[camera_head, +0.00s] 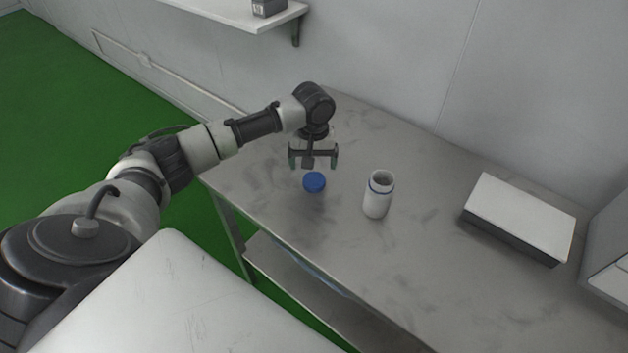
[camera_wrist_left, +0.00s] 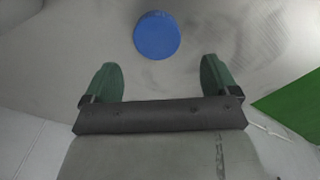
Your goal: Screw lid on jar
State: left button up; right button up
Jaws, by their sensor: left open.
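A blue lid (camera_head: 314,182) lies on the grey table. It also shows in the left wrist view (camera_wrist_left: 157,36), ahead of the fingertips and roughly between their lines. A white jar (camera_head: 377,196) with a blue ring below its open mouth stands upright on the table, to the right of the lid. My left gripper (camera_head: 313,160) is open and empty. It points down above the table, just behind the lid and apart from it. In the left wrist view its two green fingers (camera_wrist_left: 160,78) are spread wide. The jar is not in the wrist view. My right gripper is not in view.
The grey table (camera_head: 430,262) is mostly bare around the jar and lid. A box with a white top (camera_head: 519,217) lies at the right. A wall shelf (camera_head: 240,14) with a small grey object hangs above the back. The wall runs along the table's rear edge.

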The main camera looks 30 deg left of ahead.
aim_at(314, 178)
pick_arm(q)
jog(key=shift+s+d+f, duration=0.1)
jog(key=shift+d+f, duration=0.05)
jog(key=shift+f, duration=1.15)
jog(key=shift+s+d+f, duration=0.1)
jog(key=shift+f, duration=1.2)
jog(key=c, duration=1)
notch_tip(314, 178, up, 10)
